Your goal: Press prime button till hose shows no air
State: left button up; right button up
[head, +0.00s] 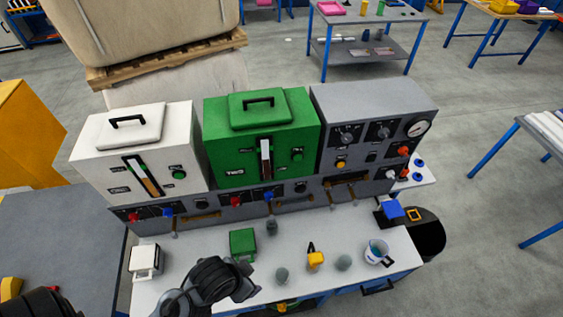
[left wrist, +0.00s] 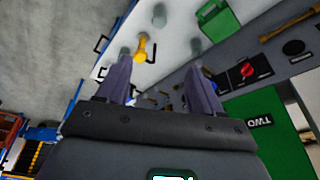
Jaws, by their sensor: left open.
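A white unit (head: 135,150), a green unit (head: 260,135) marked TWO and a grey panel unit (head: 370,130) stand in a row on the bench. The white unit has a green button (head: 179,174) beside a brown-filled sight slot (head: 147,177). The green unit has a green button (head: 297,155) beside a pale sight slot (head: 265,158). The grey unit has a yellow button (head: 341,163). No label marks a prime button legibly, and I cannot identify a hose. My left gripper (left wrist: 158,68) is open and empty, above the bench. My right gripper is not in view.
On the bench (head: 200,250) stand a green box (head: 243,243), a yellow item (head: 315,261), a cup of blue liquid (head: 376,252) and several grey cups. A lower control strip (head: 225,203) with knobs and taps runs along the back. A black bin (head: 428,235) stands at right.

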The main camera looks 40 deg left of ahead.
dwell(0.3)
pick_arm(q)
grip_shut()
dwell(1.6)
